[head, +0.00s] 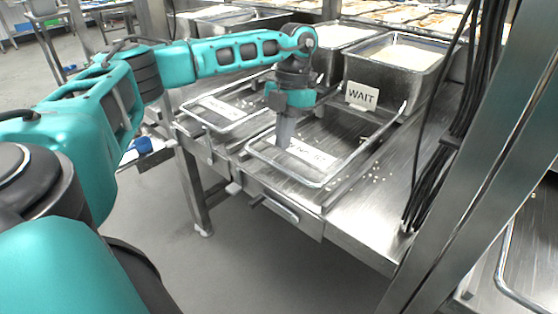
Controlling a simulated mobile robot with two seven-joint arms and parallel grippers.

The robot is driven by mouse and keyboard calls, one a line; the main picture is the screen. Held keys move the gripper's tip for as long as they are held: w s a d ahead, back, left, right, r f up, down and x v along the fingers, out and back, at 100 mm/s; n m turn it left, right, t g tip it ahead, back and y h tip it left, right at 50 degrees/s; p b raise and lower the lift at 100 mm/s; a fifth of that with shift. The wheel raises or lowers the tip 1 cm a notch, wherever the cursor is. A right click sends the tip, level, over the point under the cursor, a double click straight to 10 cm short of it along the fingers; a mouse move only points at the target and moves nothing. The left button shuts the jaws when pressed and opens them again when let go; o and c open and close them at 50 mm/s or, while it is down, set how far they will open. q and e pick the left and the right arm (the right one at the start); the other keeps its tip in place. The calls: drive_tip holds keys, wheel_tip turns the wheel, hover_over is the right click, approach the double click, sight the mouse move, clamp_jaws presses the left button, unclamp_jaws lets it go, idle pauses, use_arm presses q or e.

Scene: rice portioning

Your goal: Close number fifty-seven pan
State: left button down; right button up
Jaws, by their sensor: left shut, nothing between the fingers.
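My left gripper (284,142) points down, shut and empty, at the left part of a shallow metal pan or tray (318,184) with a raised rail rim. A white label (312,153) lies in that tray just right of the fingers; its writing is too small and partly covered to read, so I cannot tell if it is fifty-seven. I cannot tell whether the fingers touch the tray. A second tray (213,128) with its own white label (221,107) sits to the left. My right gripper is not in view.
A deep metal pan of white rice (352,72) stands behind, with a WAIT sign (361,96) on its front. More filled pans stand farther back. Scattered grains lie on the steel counter (368,211). Black cables (438,160) and a metal post (470,170) stand at the right.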

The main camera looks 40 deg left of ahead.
sight(275, 165)
use_arm(q)
drive_tip(key=shift+n+g, duration=0.3)
drive_tip(key=shift+g, duration=0.3)
drive_tip(key=b+x, duration=0.1)
drive_tip(key=x, duration=0.1)
drive_tip(key=a+b+x, duration=0.1)
drive_tip(key=x, duration=0.2)
drive_tip(key=w+b+x, duration=0.1)
drive_tip(key=x, duration=0.1)
drive_tip(key=shift+s+a+f, duration=0.15)
drive_tip(key=shift+a+f, duration=0.05)
drive_tip(key=shift+f, duration=0.4)
drive_tip(key=shift+w+b, duration=0.35)
drive_tip(key=shift+w, duration=0.35)
